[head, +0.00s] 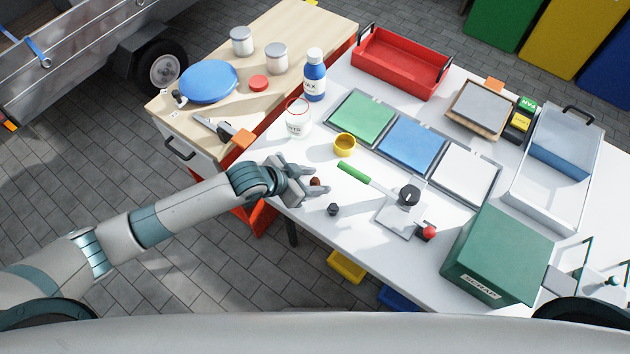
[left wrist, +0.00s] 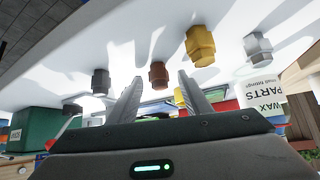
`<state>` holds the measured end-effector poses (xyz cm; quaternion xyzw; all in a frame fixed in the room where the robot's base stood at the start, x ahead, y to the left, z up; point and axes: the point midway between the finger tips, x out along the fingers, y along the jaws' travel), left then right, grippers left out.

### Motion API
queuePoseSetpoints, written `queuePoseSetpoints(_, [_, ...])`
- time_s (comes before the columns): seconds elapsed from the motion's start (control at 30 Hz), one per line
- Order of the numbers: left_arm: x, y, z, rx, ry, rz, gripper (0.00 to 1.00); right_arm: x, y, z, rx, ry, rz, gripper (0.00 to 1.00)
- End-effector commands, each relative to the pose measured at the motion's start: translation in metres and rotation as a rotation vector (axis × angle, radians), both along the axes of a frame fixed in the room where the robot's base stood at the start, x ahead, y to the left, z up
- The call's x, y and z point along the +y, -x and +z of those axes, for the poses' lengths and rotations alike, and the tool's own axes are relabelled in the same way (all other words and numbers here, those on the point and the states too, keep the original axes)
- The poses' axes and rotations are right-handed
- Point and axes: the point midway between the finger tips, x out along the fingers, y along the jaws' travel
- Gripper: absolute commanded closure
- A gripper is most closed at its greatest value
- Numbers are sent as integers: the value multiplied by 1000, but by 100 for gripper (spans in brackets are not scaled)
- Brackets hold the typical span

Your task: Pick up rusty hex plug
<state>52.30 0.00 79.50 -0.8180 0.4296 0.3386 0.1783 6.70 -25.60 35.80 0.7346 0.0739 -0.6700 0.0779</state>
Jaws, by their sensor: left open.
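The rusty hex plug (head: 315,182) is a small brown-red piece on the white table, by the fingers of my left gripper (head: 318,185). In the left wrist view the rusty plug (left wrist: 159,75) shows between and beyond the two open fingertips (left wrist: 160,88), with no finger seen closed on it. A dark hex plug (head: 333,210) stands nearby and also shows in the left wrist view (left wrist: 101,82). A brass hex plug (left wrist: 200,45) and a silver one (left wrist: 258,47) stand on the other side in that view. My right gripper is not in view.
A yellow cup (head: 344,145), a white parts jar (head: 297,122) and a green-handled tool (head: 354,173) are close by. Green, blue and white trays (head: 413,143) lie behind. A green scrap box (head: 500,255) stands at right. The table's front edge is near my gripper.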

Motion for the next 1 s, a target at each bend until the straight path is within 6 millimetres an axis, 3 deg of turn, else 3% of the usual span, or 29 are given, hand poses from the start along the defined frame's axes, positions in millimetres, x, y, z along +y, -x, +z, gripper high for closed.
queuePoseSetpoints(0.27, [0, 0, 0, 0, 0, 0, 55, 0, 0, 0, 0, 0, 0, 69])
queuePoseSetpoints(0.4, [0, 0, 0, 1, 0, 1, 89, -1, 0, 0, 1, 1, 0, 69])
queuePoseSetpoints(0.47, [0, 0, 0, 1, 0, 1, 100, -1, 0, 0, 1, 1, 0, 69])
queuePoseSetpoints(0.8, [0, 0, 2, -1, 1, 0, 100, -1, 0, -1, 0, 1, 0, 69])
queuePoseSetpoints(1.0, [0, -1, 13, -2, 2, 0, 100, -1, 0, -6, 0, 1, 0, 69])
